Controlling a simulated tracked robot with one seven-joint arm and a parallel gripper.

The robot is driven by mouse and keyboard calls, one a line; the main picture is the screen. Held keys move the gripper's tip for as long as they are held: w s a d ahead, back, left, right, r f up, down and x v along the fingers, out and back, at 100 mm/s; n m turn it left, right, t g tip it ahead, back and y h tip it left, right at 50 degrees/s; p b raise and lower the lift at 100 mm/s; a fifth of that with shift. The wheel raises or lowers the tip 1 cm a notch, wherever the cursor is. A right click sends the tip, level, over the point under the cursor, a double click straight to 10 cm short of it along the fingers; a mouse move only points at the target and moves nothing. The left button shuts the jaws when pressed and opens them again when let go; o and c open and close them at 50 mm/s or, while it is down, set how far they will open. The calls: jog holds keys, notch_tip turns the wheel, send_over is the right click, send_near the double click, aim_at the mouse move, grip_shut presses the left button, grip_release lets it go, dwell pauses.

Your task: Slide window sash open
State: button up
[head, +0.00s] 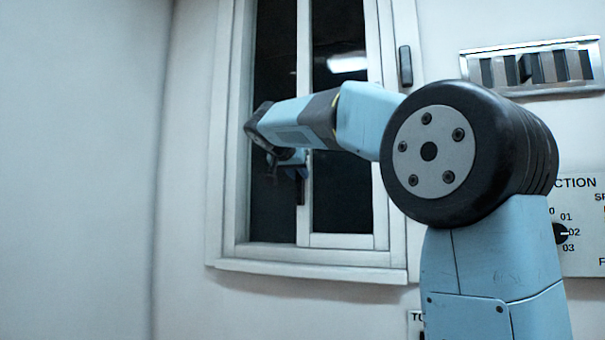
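The window (225,170) has a white frame and dark glass and is set in the wall at the picture's centre-left. Its sash (340,241) has a white border and fills the right part of the opening. A dark vertical handle (300,190) shows on the sash's left stile, just below my gripper. My gripper (297,172) is at the end of my blue and black arm, close to that stile. It is small and dark here and partly hidden by my wrist. I cannot tell whether its fingers touch the handle or are closed.
A dark latch-like piece (405,66) sits on the right side of the window frame. A metal vent (530,67) and a labelled panel with a black knob (561,233) are on the wall to the right. The wall (80,170) to the left is bare.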

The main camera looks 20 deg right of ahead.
grip_shut()
